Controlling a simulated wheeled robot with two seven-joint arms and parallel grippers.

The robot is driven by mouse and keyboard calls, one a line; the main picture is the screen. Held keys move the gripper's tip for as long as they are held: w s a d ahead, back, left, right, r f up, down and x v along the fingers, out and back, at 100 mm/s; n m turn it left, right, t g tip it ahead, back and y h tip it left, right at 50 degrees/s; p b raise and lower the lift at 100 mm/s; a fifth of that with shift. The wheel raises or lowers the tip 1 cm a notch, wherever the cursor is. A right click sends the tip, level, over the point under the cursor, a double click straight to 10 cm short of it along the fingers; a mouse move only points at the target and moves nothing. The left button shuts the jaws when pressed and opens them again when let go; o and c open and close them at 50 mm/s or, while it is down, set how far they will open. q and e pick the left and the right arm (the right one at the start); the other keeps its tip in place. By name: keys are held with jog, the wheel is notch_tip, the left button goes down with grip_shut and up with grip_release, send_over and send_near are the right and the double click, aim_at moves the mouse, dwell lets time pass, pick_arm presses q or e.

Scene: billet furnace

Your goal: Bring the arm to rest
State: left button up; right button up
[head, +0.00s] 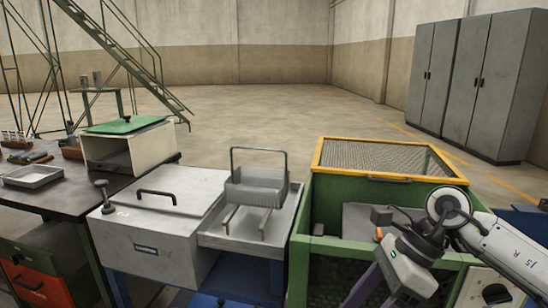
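My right arm (505,248) comes in from the lower right and bends at a round wrist joint. My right gripper (402,262) is in front of the green bin with the yellow-framed mesh lid. A small green light shows on its body. Its fingertips cannot be made out clearly, so I cannot tell whether it is open or shut, and no held object can be made out. My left arm and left gripper are not in view.
A green bin (300,262) with a raised yellow-framed mesh lid (378,158) stands close to my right arm. Open floor (260,115) lies behind.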

jog(key=s+a+r+m+y, duration=0.2)
jog(key=a+m+y, duration=0.2)
jog(key=a+y, duration=0.3)
jog(key=s+a+r+m+y, duration=0.25)
jog(key=a+m+y, duration=0.2)
jog(key=a, duration=0.45)
jog(key=w+d+f+m+t+h, duration=0.2)
jog(key=w+d+f+m+t, duration=0.1)
jog(key=m+t, duration=0.75)
jog(key=w+d+f+m+t+h, duration=0.3)
jog(key=m+t, duration=0.4)
jog(key=m, duration=0.6)
jog(key=s+d+f+m+h, duration=0.2)
jog(key=d+f+m+h, duration=0.45)
jog(key=f+m, duration=0.4)
jog(key=s+d+f+m+g+h, duration=0.1)
jog(key=s+d+f+m+g, duration=0.1)
jog(key=s+f, duration=0.6)
jog(key=s+d+f+m+g+h, duration=0.2)
jog(key=s+f+m+g, duration=0.3)
jog(key=s+f, duration=0.3)
notch_tip(320, 180, down, 3)
jog(key=shift+s+d+r+h, duration=0.15)
jog(key=shift+d+h, duration=0.15)
jog(key=shift+d, duration=0.45)
jog(key=shift+g, duration=0.25)
